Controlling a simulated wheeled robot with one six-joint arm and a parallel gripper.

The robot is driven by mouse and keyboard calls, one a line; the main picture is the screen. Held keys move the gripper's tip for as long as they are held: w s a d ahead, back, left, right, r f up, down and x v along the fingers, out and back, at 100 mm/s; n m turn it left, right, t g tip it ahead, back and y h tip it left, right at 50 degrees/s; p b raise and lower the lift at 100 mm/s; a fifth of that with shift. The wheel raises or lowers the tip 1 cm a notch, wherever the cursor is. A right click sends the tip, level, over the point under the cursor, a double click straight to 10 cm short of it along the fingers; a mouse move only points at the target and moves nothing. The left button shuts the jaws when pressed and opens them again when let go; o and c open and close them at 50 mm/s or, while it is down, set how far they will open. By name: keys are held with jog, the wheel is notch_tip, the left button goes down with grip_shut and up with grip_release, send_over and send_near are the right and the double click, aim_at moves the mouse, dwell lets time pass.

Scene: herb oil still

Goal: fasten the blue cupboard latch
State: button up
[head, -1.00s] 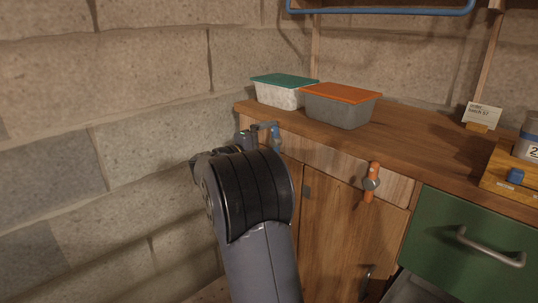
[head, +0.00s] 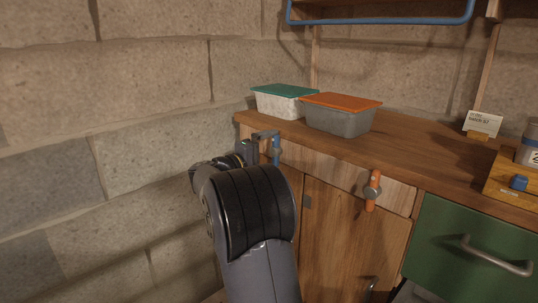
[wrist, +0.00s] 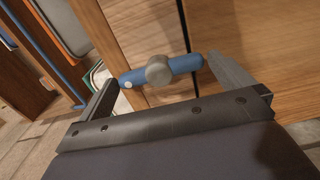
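The blue latch (wrist: 185,66) is a short rounded bar on a grey round pivot knob, mounted on the cupboard's wooden front. In the head view the blue latch (head: 276,150) stands roughly upright near the left end of the cabinet, partly hidden by my gripper (head: 262,142). In the wrist view my gripper (wrist: 168,82) is open, with one finger at each end of the latch bar. The fingertips are very close to the bar's ends; I cannot tell whether they touch. A wooden cupboard door (head: 340,240) lies below the latch rail.
A teal-lidded tub (head: 284,101) and an orange-lidded tub (head: 340,114) sit on the worktop (head: 420,145). A block wall (head: 110,130) is close on the left.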

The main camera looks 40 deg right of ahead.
jog(key=shift+a, duration=0.1)
jog(key=a+p, duration=0.3)
jog(key=a, duration=0.7)
jog(key=shift+s+a, duration=0.3)
jog(key=shift+s, duration=0.1)
jog(key=d+b, duration=0.1)
jog(key=d, duration=0.2)
jog(key=d+b, duration=0.1)
jog(key=d, duration=0.2)
jog(key=d+b, duration=0.1)
jog(key=d, duration=0.2)
jog(key=shift+w+d, duration=0.35)
jog(key=shift+d, duration=0.65)
jog(key=shift+w+r, duration=0.1)
